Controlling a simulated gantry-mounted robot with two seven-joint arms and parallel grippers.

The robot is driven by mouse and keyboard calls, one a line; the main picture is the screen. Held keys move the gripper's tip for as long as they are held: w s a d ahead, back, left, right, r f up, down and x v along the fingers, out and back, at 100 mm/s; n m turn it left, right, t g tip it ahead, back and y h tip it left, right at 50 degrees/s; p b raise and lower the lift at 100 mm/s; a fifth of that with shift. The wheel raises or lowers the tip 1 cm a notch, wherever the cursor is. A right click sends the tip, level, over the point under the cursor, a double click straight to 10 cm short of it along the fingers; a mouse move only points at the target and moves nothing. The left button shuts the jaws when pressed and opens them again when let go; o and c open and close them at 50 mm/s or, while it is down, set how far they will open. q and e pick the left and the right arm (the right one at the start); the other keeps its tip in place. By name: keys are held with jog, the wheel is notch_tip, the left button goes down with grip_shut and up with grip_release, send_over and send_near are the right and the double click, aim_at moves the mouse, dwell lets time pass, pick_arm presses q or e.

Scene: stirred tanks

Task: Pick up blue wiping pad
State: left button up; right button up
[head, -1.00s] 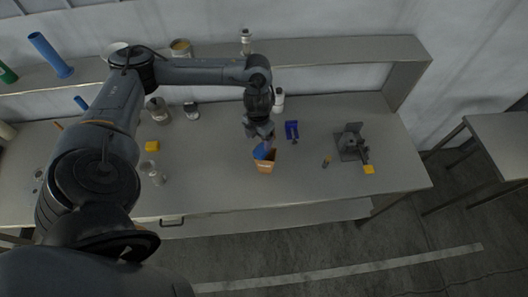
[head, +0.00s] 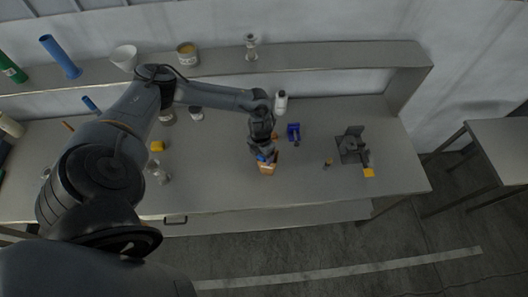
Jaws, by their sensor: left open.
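The blue wiping pad (head: 262,158) shows only as a small blue patch in the head view, at the top of a small tan-orange box (head: 268,170) on the workbench. My left gripper (head: 264,155) points down right over the pad and box and hides most of the pad. Its jaws are open; whether they touch the pad or are around it cannot be told. My right gripper is not in view.
A blue item (head: 293,132) and a dark fixture (head: 352,146) stand to the right on the bench (head: 215,190). A white bottle (head: 281,102) is behind the gripper. Yellow blocks lie left (head: 157,146) and right (head: 368,172). A raised shelf (head: 330,58) runs along the back.

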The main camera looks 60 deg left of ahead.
pick_arm(q)
jog(key=shift+f, duration=0.15)
jog(key=c, duration=1.1)
jog(key=shift+r, duration=0.2)
